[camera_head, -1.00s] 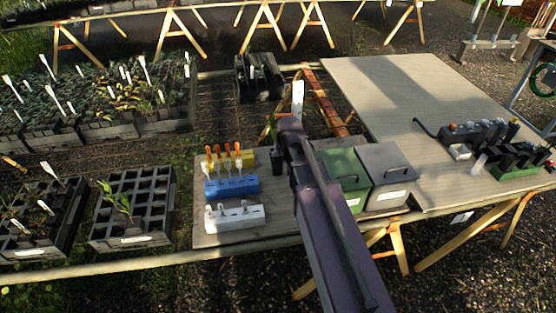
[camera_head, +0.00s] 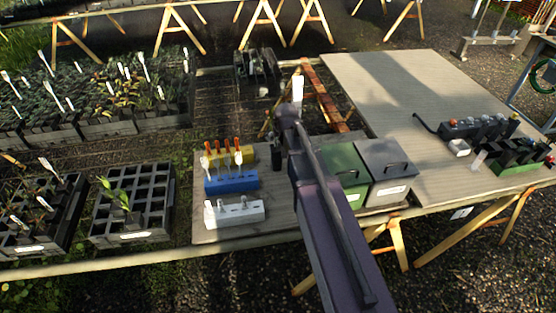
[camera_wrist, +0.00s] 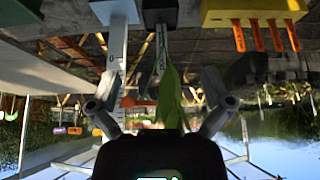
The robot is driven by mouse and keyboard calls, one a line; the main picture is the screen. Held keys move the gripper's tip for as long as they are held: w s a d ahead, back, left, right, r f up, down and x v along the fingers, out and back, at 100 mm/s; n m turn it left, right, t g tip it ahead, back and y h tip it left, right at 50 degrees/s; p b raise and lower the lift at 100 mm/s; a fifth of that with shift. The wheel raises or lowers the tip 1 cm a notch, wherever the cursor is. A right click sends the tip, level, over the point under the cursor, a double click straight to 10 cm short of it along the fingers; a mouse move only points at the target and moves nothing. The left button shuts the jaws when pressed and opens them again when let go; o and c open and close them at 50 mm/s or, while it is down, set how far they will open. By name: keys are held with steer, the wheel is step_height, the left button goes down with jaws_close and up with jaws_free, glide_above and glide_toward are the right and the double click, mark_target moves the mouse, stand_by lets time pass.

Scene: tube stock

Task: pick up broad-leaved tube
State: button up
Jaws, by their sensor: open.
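A plant with a broad green leaf (camera_wrist: 168,85) shows upside down in the wrist view, between the two fingers of my gripper (camera_wrist: 160,95). The fingers are spread, with gaps on both sides of the leaf. In the head view a small dark tube (camera_head: 276,155) stands on the table just left of my arm's end; my arm hides part of that area. Another broad-leaved plant (camera_head: 117,194) stands in the black cell tray (camera_head: 131,237) at the left.
Yellow (camera_head: 243,159), blue (camera_head: 232,183) and white (camera_head: 234,213) blocks hold small tools left of my arm. Green (camera_head: 346,170) and grey (camera_head: 388,172) bins stand to its right. A white upright marker (camera_wrist: 115,40) is near my left-hand finger.

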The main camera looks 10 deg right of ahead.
mark_target(277, 148)
steer(key=shift+b+x, duration=2.8)
steer(key=shift+x, duration=0.7)
steer(key=b+x, duration=0.3)
steer(key=shift+s+f, duration=0.15)
steer(key=shift+f, duration=0.15)
steer(key=shift+b+x, duration=0.85)
steer(key=shift+x, duration=0.05)
steer(key=c, duration=1.3)
